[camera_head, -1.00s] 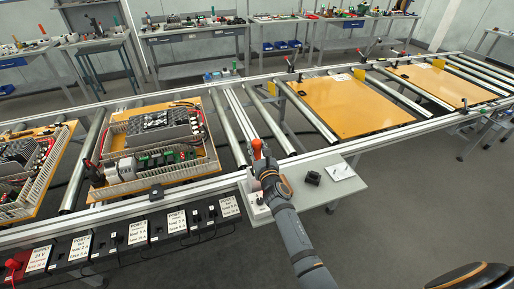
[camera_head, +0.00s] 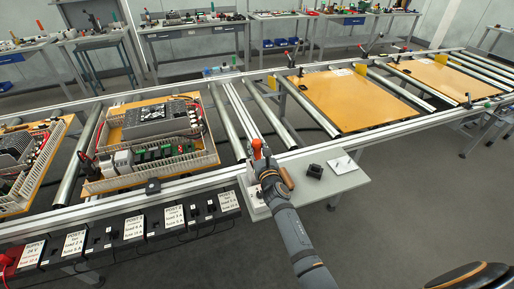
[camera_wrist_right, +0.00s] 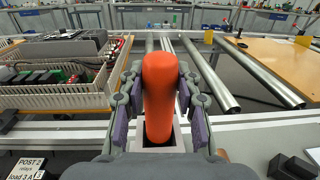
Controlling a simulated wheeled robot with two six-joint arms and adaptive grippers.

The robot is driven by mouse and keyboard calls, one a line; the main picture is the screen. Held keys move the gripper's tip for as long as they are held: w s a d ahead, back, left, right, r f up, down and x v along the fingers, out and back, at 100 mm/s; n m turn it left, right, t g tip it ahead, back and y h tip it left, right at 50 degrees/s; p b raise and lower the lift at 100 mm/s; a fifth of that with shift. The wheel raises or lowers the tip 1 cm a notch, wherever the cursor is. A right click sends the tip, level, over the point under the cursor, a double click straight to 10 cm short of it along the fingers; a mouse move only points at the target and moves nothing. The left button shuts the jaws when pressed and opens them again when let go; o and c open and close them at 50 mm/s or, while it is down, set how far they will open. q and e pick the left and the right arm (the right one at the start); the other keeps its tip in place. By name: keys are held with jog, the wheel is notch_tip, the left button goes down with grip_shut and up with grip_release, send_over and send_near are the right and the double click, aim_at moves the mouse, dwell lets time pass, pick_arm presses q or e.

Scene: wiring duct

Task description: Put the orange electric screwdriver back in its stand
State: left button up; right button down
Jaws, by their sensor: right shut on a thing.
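The orange electric screwdriver (camera_wrist_right: 159,95) stands upright between the fingers of my right gripper (camera_wrist_right: 159,105) in the right wrist view. Its orange top also shows in the head view (camera_head: 257,146). My right gripper is shut on it. Below it in the wrist view is the pale stand (camera_wrist_right: 178,142) with a dark square opening, and the screwdriver's lower end appears to be in or directly above that opening; the exact depth is hidden. In the head view the stand (camera_head: 256,207) is mostly covered by my right arm. My left gripper is not in view.
A small side table (camera_head: 345,184) carries a black block (camera_head: 315,171) and a white card (camera_head: 343,165). A wired panel (camera_head: 150,150) lies on the conveyor to the left, bare orange boards (camera_head: 345,100) to the right. Black labelled power boxes (camera_head: 135,228) line the front rail.

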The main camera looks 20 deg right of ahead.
jog(key=shift+r, duration=0.1)
jog(key=c, duration=0.9)
grip_release()
jog(key=shift+o, duration=0.2)
jog(key=shift+s, duration=0.1)
jog(key=shift+s, duration=0.3)
jog(key=s, duration=0.6)
jog(key=shift+s+a, duration=0.15)
jog(key=shift+s, duration=0.25)
